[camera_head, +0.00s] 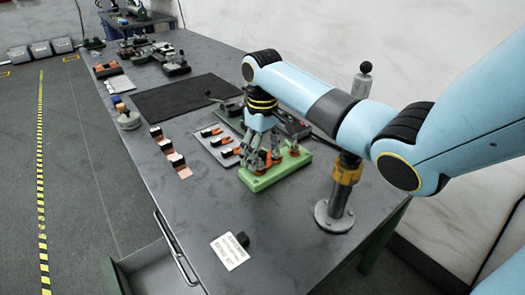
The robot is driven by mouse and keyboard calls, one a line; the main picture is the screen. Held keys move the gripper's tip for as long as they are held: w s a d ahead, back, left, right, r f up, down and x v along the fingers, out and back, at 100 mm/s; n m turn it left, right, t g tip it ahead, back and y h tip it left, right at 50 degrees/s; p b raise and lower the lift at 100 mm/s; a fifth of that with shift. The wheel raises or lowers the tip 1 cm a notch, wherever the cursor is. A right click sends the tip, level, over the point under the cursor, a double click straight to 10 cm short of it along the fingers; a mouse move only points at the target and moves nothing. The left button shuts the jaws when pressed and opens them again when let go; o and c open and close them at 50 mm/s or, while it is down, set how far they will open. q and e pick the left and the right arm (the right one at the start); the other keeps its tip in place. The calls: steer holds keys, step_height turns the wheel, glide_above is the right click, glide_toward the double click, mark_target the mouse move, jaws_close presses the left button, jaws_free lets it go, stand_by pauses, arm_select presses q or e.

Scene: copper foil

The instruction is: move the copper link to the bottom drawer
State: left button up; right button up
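My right gripper (260,160) points down over a green fixture (268,178) with small orange parts. Its fingers are close to the fixture, and I cannot tell whether they are open or shut or hold anything. No copper link can be made out for certain; one may be hidden by the fingers. Several copper-coloured pieces (184,173) lie near the table's left edge with black blocks on them. A grey drawer (150,262) stands pulled out below the table's left edge; I cannot tell whether it is the bottom one. My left gripper is out of view.
A grey tray (205,133) with black-and-orange parts lies beside the fixture. A black mat (180,97) lies behind it. A post with a round base (334,217) stands on the right.

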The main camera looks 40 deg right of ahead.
steer(key=c, duration=0.7)
steer(key=o, duration=1.3)
